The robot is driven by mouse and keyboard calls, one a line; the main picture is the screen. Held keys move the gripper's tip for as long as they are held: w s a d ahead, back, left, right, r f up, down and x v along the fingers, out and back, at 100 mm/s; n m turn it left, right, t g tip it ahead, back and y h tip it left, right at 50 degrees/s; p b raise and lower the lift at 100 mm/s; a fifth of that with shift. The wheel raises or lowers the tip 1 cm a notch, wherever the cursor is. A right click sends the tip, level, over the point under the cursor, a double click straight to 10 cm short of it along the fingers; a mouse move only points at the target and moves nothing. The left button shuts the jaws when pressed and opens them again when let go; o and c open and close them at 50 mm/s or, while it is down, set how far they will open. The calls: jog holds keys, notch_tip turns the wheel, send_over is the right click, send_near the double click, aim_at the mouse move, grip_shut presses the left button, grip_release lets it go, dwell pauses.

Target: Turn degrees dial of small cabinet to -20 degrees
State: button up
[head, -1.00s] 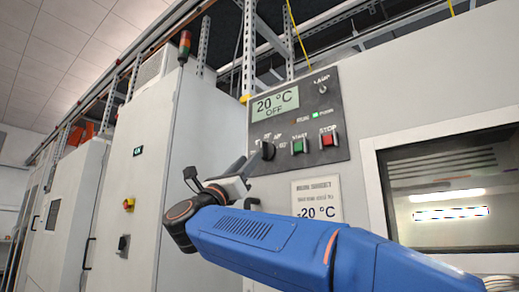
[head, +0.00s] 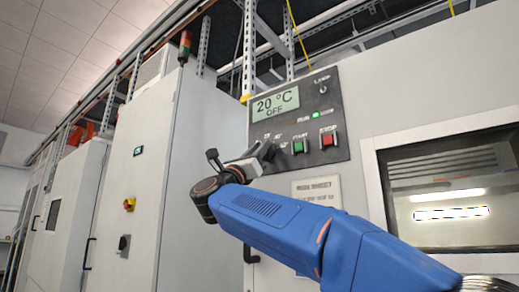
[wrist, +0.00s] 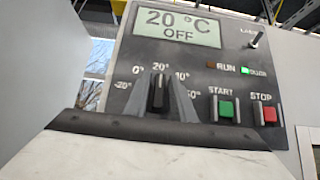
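The degrees dial (wrist: 158,94) is a small black knob on the dark control panel, with its white mark pointing up at about 20°. The -20° label (wrist: 123,85) is at the lower left of its scale. The display (wrist: 177,27) reads 20 °C, OFF. My gripper (wrist: 159,88) has its two grey fingers on either side of the dial in the wrist view. They look open around it; whether they touch it is unclear. In the head view my gripper (head: 262,152) is at the panel and hides the dial.
The green START button (wrist: 226,109) and red STOP button (wrist: 269,115) are just right of the dial. The lamp switch (wrist: 256,40) is at the upper right. A notice (head: 316,187) below the panel is partly hidden by my arm. A window (head: 450,195) is farther right.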

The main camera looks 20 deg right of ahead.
grip_shut()
jog(key=shift+s+n+t+y, duration=0.1)
jog(key=shift+n+t+y, duration=0.3)
jog(key=shift+n+t, duration=0.25)
jog(key=shift+n+t+y, duration=0.4)
jog(key=shift+n+y, duration=2.55)
jog(key=shift+n, duration=1.05)
jog(key=shift+n+t+y, duration=0.35)
jog(key=shift+n+y, duration=2.55)
jog(key=shift+n, duration=1.05)
jog(key=shift+n+t+y, duration=0.4)
jog(key=shift+n+y, duration=2.55)
jog(key=shift+n, duration=1.05)
jog(key=shift+f, duration=0.1)
